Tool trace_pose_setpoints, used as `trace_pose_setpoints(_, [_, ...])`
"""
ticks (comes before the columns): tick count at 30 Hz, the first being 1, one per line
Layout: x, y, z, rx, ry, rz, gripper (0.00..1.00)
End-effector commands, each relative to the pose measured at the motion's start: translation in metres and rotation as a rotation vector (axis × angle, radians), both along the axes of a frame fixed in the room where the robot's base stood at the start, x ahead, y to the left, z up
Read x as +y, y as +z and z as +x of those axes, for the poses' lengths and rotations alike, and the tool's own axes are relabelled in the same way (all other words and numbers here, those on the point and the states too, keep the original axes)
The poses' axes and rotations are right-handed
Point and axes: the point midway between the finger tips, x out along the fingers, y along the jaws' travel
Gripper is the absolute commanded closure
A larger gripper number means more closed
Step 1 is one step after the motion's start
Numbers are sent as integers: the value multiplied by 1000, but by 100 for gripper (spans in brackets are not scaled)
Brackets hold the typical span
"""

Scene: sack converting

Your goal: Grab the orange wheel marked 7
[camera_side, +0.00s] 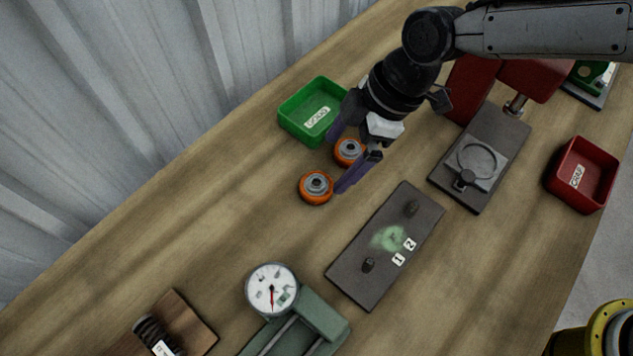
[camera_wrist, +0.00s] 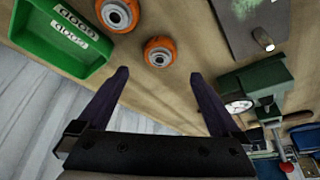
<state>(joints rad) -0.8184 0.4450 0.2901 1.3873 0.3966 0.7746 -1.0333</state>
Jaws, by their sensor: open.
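Two orange wheels with grey hubs lie flat on the wooden bench. One wheel (camera_side: 316,188) is nearer the dial gauge; it shows in the wrist view (camera_wrist: 159,52) just beyond and between my fingertips. The other wheel (camera_side: 347,153) is nearer the green bin; it shows at the top of the wrist view (camera_wrist: 117,13). I cannot read a number on either, so I cannot tell which is marked 7. My gripper (camera_side: 338,164) is open and empty, tilted above the bench beside the wheels. In the side view its fingers partly cover the wheel nearer the bin.
A green bin (camera_side: 290,124) stands behind the wheels. A dark plate (camera_side: 345,270) with two pegs and labels 1 and 2 lies to the right. A dial gauge (camera_side: 272,290) is at the front, and a red scrap bin (camera_side: 558,178) is far right. Bare bench lies left of the wheels.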

Motion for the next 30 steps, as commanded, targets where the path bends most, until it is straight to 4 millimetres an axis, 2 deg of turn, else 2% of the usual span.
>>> trace_pose_setpoints(3, [7, -17, -1, 0, 2, -1, 0])
trace_pose_setpoints(11, [13, -34, -1, 1, 1, -1, 0])
trace_pose_setpoints(19, [28, -67, -1, 0, 1, -1, 0])
trace_pose_setpoints(23, [31, -74, -1, 0, 1, 0, 0])
trace_pose_setpoints(29, [31, -74, -1, -1, 1, 1, 0])
trace_pose_setpoints(30, [31, -74, -1, -1, 1, 1, 4])
